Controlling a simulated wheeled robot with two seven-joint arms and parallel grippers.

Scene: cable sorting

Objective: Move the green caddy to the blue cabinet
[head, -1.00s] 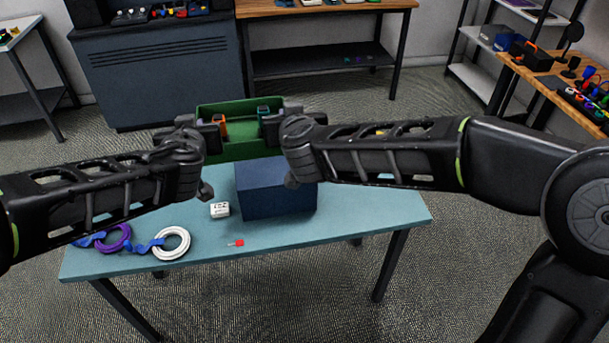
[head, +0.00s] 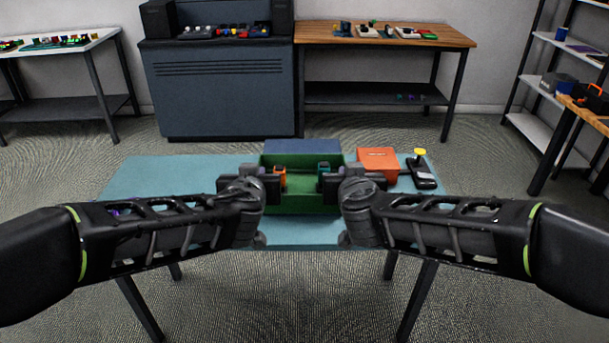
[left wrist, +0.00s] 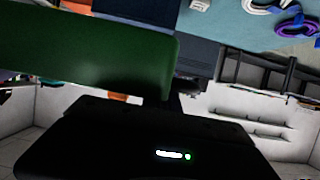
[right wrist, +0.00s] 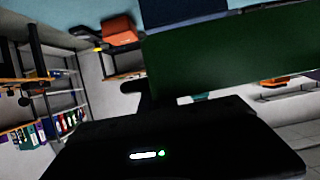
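The green caddy (head: 305,200) is held level between my two grippers, in front of the blue box on the table in the head view. Small orange and teal pieces show at its left and right ends. My left gripper (head: 270,185) is shut on its left end and my right gripper (head: 334,184) on its right end; the fingertips are partly hidden. Its green wall fills much of the left wrist view (left wrist: 85,55) and the right wrist view (right wrist: 230,55). The blue-grey cabinet (head: 220,95) stands against the back wall, beyond the table, with several small things on top.
The teal table (head: 150,177) lies under the caddy, with a blue box (head: 302,150), an orange-red box (head: 378,163) and a yellow-knobbed joystick (head: 422,172). A wooden bench (head: 390,38) stands right of the cabinet, a white table (head: 60,45) left. Carpet separates them.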

